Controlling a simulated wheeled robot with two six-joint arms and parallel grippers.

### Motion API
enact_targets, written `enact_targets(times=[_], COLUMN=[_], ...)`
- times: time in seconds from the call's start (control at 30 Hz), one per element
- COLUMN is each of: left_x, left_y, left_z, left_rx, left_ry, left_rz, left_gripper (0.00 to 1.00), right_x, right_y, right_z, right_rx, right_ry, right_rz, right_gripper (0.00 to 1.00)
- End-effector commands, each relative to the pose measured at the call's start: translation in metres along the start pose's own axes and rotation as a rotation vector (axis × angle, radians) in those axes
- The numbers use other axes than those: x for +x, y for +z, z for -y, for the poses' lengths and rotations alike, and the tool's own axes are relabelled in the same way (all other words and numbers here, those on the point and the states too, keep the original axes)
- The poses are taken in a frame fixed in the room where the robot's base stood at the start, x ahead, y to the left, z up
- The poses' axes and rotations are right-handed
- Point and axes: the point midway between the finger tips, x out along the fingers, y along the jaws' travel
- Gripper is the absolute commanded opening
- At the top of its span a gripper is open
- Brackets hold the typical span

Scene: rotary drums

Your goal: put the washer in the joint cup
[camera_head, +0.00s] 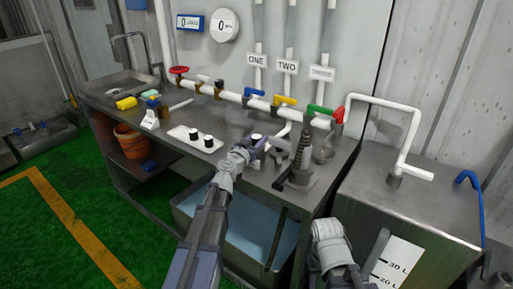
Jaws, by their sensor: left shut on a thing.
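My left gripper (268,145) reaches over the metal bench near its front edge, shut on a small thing. That thing is mostly hidden by the fingers and too small to make out clearly; it appears to be the washer. A small grey round cup (323,154), likely the joint cup, stands on the bench to the right, apart from the gripper. A dark upright tool stand (300,165) is between them. My right arm shows at the lower right, but its fingers are not visible.
The bench (228,125) carries a white plate with black knobs (195,137), and yellow parts (126,103). White pipes with coloured valves (286,101) run along the back. An open water tank (250,232) is below the front edge. A metal drum box (420,205) stands right.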

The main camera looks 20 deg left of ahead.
Motion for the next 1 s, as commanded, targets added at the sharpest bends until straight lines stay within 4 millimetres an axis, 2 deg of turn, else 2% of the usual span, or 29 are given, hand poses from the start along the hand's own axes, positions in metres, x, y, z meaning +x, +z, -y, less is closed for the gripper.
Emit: enact_targets(times=[0.03,0.07,0.33,0.57,0.6,0.83,1.0], left_x=[0.0006,0.0007,0.0005,0.0009,0.0009,0.001,0.0011], left_y=[0.0118,0.0133,0.0111,0.0183,0.0168,0.017,0.0172], left_z=[0.0,0.0,0.0,-0.0001,-0.0002,-0.0005,-0.0006], left_rx=[0.0,0.0,0.0,0.0,0.0,0.001,0.001], left_ry=[0.0,0.0,0.0,0.0,0.001,0.001,0.002], left_rz=[0.0,0.0,0.0,0.0,0.0,0.0,0.0], left_gripper=[0.0,0.0,0.0,0.0,0.48,0.74,0.75], right_x=[0.0117,0.0132,0.0111,0.0182,0.0167,0.0168,0.017], right_y=[-0.0007,-0.0008,-0.0006,-0.0011,-0.001,-0.001,-0.001], right_z=[0.0011,0.0013,0.0011,0.0017,0.0016,0.0016,0.0016], right_rx=[0.0,0.0,0.0,0.0,0.0,0.0,0.0], right_ry=[0.0,0.0,0.0,0.0,0.0,0.0,0.0], right_rz=[0.0,0.0,0.0,0.0,0.0,0.0,0.0], right_gripper=[0.5,0.5,0.5,0.5,0.5,0.5,0.5])
